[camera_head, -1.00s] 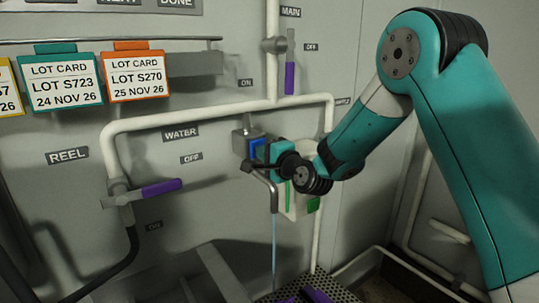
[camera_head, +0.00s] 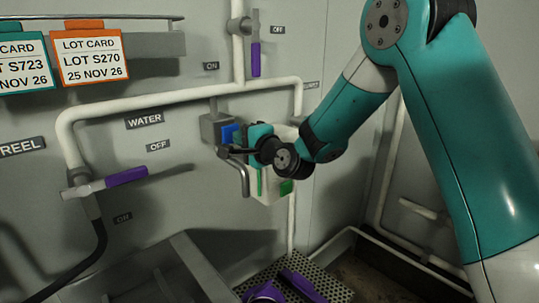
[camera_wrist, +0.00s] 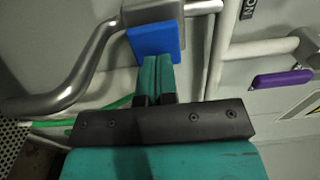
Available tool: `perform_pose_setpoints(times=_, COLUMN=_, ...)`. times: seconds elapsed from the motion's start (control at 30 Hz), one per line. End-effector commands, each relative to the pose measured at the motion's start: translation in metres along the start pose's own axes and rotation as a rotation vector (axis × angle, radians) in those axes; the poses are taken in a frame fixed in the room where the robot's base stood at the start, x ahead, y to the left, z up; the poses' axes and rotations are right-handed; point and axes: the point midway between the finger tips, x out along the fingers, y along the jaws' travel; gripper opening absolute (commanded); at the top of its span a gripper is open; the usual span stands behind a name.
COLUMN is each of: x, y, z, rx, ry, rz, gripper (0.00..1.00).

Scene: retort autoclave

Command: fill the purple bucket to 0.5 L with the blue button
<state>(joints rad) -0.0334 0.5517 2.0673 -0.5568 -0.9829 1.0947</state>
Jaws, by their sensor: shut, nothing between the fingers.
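The blue button (camera_head: 229,133) is on a grey valve box (camera_head: 211,128) on the wall, above a bent metal spout (camera_head: 243,178). My gripper (camera_head: 246,139) is shut and empty, its fingertips right at the button. In the wrist view the shut fingers (camera_wrist: 157,62) reach the lower edge of the blue button (camera_wrist: 153,40); I cannot tell if they press it. No water stream shows under the spout. Part of the purple bucket (camera_head: 265,292) shows at the bottom edge, on a perforated grate (camera_head: 335,290); its inside and level cannot be read.
A purple-handled valve (camera_head: 126,176) labelled WATER is at left, and another purple lever (camera_head: 256,60) is above. A white box with green parts (camera_head: 270,187) hangs beside the spout. White pipes run along the wall. A purple bar (camera_head: 303,287) lies by the bucket.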

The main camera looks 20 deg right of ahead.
Motion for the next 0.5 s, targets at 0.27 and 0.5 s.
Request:
perform_pose_setpoints(times=0.27, x=-0.065, y=0.009, z=-0.002, rx=0.001, ry=0.004, rz=0.004, gripper=0.0)
perform_pose_setpoints(times=0.5, x=-0.101, y=0.006, z=-0.004, rx=0.001, ry=0.004, rz=0.008, gripper=0.0)
